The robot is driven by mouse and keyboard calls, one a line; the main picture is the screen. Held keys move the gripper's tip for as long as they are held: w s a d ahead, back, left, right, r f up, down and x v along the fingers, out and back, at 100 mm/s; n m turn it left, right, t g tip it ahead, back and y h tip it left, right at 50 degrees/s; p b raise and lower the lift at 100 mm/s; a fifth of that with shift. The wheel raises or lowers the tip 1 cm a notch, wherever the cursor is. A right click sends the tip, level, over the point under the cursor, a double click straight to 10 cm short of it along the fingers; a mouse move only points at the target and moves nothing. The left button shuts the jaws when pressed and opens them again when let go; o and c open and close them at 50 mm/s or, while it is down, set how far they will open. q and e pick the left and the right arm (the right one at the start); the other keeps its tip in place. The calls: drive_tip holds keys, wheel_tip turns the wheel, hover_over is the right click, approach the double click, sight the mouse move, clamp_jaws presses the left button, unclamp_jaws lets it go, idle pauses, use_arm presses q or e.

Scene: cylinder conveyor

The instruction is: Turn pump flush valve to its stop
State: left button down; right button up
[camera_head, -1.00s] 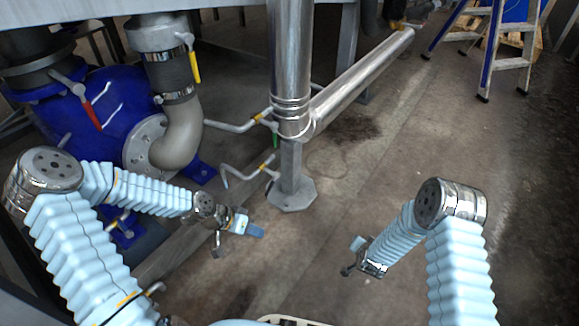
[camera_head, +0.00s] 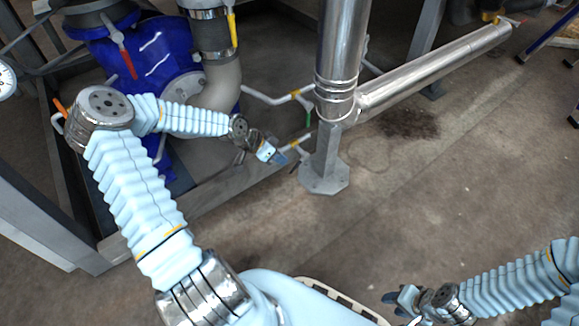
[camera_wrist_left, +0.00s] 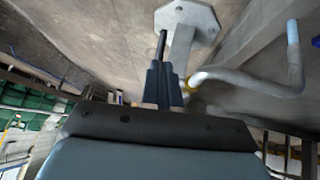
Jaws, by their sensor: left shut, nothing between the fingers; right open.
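Small valves show on the pipework, but I cannot tell which one is the flush valve. The lower thin pipe (camera_head: 300,137) has a yellow band and ends near the post's foot. My left gripper (camera_head: 281,158) is shut and empty, close to this pipe end. In the left wrist view its dark fingertips (camera_wrist_left: 163,72) are together beside the bent grey pipe (camera_wrist_left: 245,80) and its yellow ring. A thin black bar (camera_wrist_left: 163,45) shows just beyond the fingertips; contact is unclear. A green handle (camera_head: 308,116) hangs from the upper thin pipe. My right gripper (camera_head: 393,299) is open, low at right.
The blue pump (camera_head: 155,50) with a red lever (camera_head: 122,52) stands at upper left. A yellow lever (camera_head: 233,28) is on the hose pipe. The steel post (camera_head: 342,60) stands on a floor plate (camera_head: 325,182). A grey frame rail (camera_head: 215,183) runs below my left forearm.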

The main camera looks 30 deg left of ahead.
sight(294, 167)
use_arm(q)
drive_tip(key=shift+b+x, duration=0.65)
drive_tip(key=shift+x, duration=1.95)
use_arm(e)
drive_tip(key=shift+f, duration=0.85)
use_arm(q)
drive_tip(key=shift+f, duration=0.15)
